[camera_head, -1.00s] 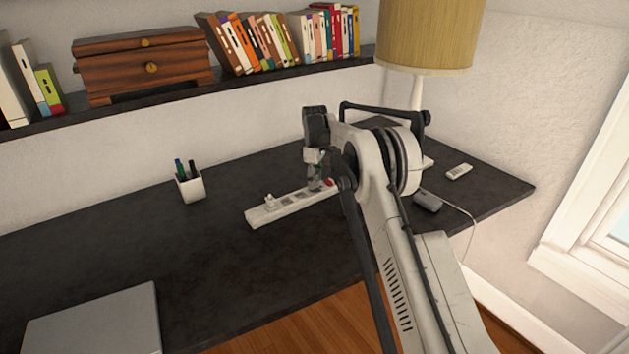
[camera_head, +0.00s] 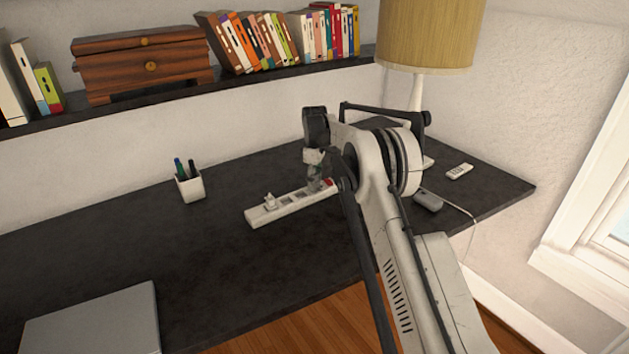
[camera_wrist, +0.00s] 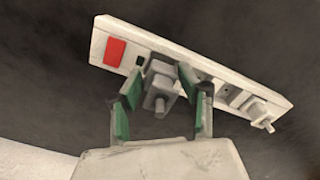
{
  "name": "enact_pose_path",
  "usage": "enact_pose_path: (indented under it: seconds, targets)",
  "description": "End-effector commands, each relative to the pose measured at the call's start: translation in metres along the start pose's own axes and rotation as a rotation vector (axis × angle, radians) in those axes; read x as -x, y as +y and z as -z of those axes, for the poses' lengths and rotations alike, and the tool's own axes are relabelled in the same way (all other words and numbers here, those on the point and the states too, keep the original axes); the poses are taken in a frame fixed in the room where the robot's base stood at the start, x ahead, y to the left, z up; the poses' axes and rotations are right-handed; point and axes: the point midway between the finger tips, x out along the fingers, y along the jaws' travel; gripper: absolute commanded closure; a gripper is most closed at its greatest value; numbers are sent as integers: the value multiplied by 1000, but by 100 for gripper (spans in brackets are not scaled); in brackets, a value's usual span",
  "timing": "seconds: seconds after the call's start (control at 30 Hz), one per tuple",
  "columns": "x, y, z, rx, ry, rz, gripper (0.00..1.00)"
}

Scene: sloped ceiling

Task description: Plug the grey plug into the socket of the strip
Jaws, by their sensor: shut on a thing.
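The grey plug (camera_wrist: 160,84) sits between the green-padded fingers of my gripper (camera_wrist: 168,92) in the wrist view. My gripper is shut on it, over the strip near the red switch. The white strip (camera_wrist: 216,66) runs across the upper part of that view; it also lies on the desk in the head view (camera_head: 266,214). How far the plug's pins are in a socket is hidden by its body. In the head view my gripper (camera_head: 318,180) is at the strip's right end, and the plug cannot be made out clearly there.
A white plug (camera_wrist: 262,112) stands in the strip's other end. On the dark desk (camera_head: 225,260) are a pen cup (camera_head: 189,186), a laptop-like grey slab (camera_head: 95,322), a remote (camera_head: 459,171) and a grey corded device (camera_head: 428,201). A lamp (camera_head: 425,35) stands behind my arm.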

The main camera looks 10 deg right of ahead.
Motion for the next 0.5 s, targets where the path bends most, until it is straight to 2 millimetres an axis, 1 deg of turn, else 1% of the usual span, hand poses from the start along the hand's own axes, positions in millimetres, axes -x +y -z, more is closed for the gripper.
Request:
enact_pose_path:
  seconds: [0.5]
  targets:
    - [-7,0,0,0,0,0,89]
